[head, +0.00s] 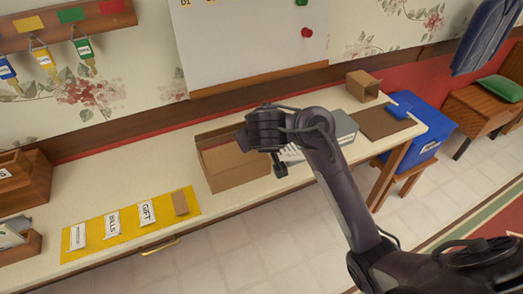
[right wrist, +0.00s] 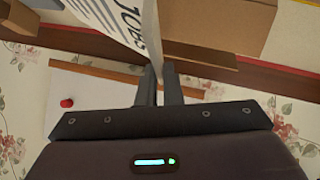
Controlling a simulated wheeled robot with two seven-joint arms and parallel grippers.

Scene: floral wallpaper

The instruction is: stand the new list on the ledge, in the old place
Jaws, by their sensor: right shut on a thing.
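My right gripper (head: 280,168) is in front of the long counter, below the whiteboard (head: 250,40). In the right wrist view its fingers (right wrist: 160,75) are shut on a white sheet (right wrist: 103,20) with dark stripes and the printed word "JOBS", the new list. The sheet extends beyond the fingertips, clear of the wall. In the head view a small white patch with dark lines shows beside the gripper; the rest is hidden. The wooden ledge (head: 260,78) under the whiteboard is bare where I see it. It also shows in the right wrist view (right wrist: 112,74). My left gripper is out of view.
An open cardboard box (head: 228,177) and a grey box (head: 343,127) stand on the counter under the arm. A yellow mat (head: 98,232) with labelled packets lies left. A small carton (head: 362,85) and blue bin (head: 425,118) are right. Tags hang from a rack (head: 62,27).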

